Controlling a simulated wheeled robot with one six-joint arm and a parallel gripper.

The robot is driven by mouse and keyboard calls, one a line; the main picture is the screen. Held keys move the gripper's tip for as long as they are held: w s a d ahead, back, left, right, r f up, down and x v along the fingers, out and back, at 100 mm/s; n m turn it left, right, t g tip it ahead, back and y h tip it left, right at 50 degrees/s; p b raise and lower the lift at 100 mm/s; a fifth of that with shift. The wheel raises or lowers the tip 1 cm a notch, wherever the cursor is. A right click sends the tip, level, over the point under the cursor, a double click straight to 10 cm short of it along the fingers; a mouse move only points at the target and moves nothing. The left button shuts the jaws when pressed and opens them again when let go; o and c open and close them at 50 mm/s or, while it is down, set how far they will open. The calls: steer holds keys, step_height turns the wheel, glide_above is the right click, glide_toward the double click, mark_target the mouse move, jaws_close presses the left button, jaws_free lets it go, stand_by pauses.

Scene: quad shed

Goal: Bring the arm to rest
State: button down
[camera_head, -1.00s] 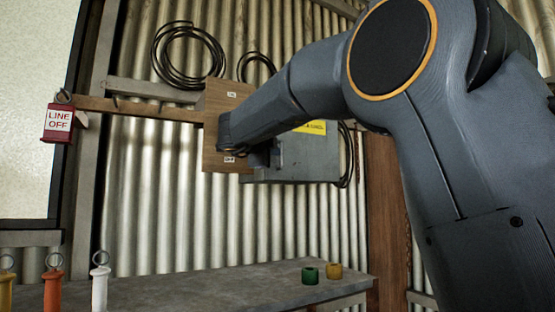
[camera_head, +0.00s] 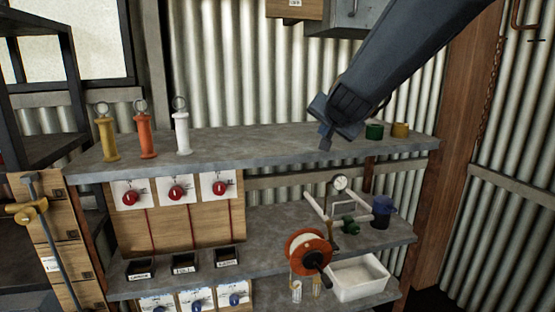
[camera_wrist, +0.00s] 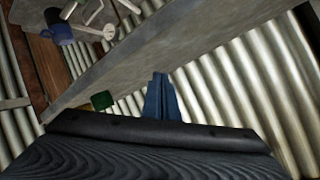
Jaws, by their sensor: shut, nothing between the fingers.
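My gripper (camera_head: 325,143) hangs from my dark grey arm over the right half of the grey top shelf (camera_head: 260,143). Its blue fingers are together with nothing between them. In the wrist view the shut fingers (camera_wrist: 160,100) stand in front of the corrugated wall and the shelf. A green cup-like piece (camera_head: 374,131) and a yellow one (camera_head: 400,130) stand on the shelf to the right of my gripper. The green piece also shows in the wrist view (camera_wrist: 102,101), left of the fingers. I cannot tell whether the fingertips touch the shelf.
Yellow (camera_head: 107,137), orange (camera_head: 145,135) and white (camera_head: 181,133) ringed handles stand on the shelf's left. A wooden switch box (camera_head: 294,9) hangs above.

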steer(key=s+d+f+n+g+b, duration=0.15)
steer(key=s+f+n+g, duration=0.35)
steer(key=s+f, duration=1.2)
steer(key=s+d+f+n+g, duration=0.1)
steer(key=s+d+f+g, duration=0.1)
steer(key=s+f, duration=0.4)
steer(key=s+d+f+g, duration=0.2)
steer(key=s+f+g, duration=0.2)
steer(key=s, duration=0.5)
step_height(320, 180, down, 3)
steer(key=shift+s+d+r+n, duration=0.15)
steer(key=shift+s+d+n, duration=0.2)
steer(key=shift+d+n, duration=0.05)
steer(key=shift+w, duration=0.1)
